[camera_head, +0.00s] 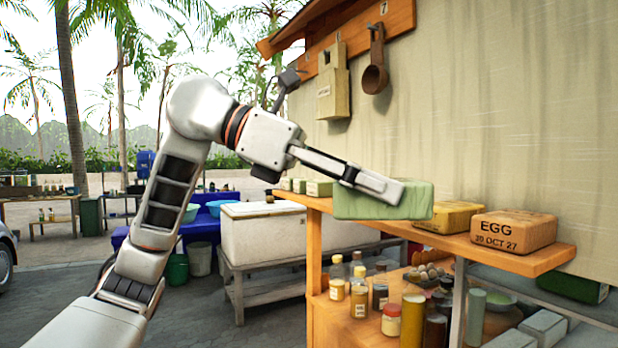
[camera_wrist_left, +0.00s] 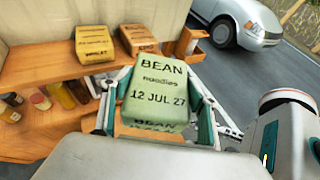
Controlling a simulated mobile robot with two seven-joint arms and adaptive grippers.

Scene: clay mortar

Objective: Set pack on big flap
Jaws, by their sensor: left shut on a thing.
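My left gripper (camera_head: 385,188) is shut on a green pack (camera_head: 412,207), with its fingers on two opposite sides. In the left wrist view the pack (camera_wrist_left: 158,92) reads "BEAN noodles 12 JUL 27". In the head view the pack overlaps the front edge of the long orange wooden flap (camera_head: 535,262) at the stall wall; I cannot tell whether it touches it. On the flap stand a yellow pack (camera_head: 450,217) and an orange pack (camera_head: 513,231) marked "EGG 30 OCT 27", right of the green pack. My right gripper is not in view.
Several small pale packs (camera_head: 319,188) stand at the flap's far left end. A lower shelf (camera_head: 345,325) holds bottles, jars and a bowl. A wooden scoop (camera_head: 375,78) and a wooden holder (camera_head: 333,85) hang on the wall. A white chest (camera_head: 262,229) stands behind.

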